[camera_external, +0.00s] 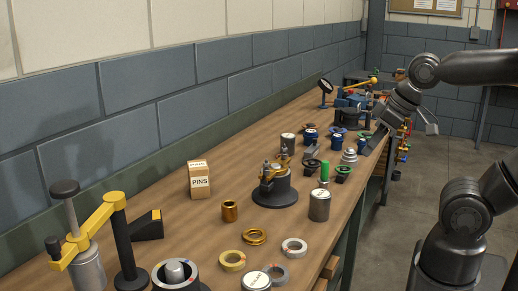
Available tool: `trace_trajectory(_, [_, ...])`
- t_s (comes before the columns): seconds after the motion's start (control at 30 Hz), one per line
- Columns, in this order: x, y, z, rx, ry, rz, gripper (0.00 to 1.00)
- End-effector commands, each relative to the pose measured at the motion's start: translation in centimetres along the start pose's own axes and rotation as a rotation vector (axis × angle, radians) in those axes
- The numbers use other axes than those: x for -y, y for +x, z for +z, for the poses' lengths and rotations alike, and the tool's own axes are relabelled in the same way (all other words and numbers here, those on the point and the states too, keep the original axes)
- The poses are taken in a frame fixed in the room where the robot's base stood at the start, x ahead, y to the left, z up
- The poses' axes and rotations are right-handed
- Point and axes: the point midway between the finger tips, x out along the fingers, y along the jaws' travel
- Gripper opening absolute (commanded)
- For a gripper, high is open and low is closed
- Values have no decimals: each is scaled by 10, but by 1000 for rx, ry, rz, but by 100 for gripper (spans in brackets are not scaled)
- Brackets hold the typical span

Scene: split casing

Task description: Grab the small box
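The small box (199,181) is a tan cardboard box with a white label reading "PINS". It stands upright on the wooden workbench (180,222), left of centre, near the wall. My gripper (428,127) is at the upper right, by the bench's right edge. It is far from the box and well to its right. The gripper is small in the picture, and its fingers are too unclear to tell whether they are open or shut. Nothing hides the front of the box.
A brass bushing (229,211) stands just right of the box. A black-based fixture (275,188) is farther right. A yellow-armed press (93,232) and a black wedge (147,226) are at the front left. Several rings lie in front. Many parts crowd the bench's far end.

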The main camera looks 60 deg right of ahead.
Motion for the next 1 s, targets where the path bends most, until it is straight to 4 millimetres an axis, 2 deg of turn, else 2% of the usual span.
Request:
trace_trajectory(0.23, [0,0,0,0,0,0,36])
trace_trajectory(0.9, [0,0,0,0,0,0,91])
trace_trajectory(1.0, [0,0,0,0,0,0,94])
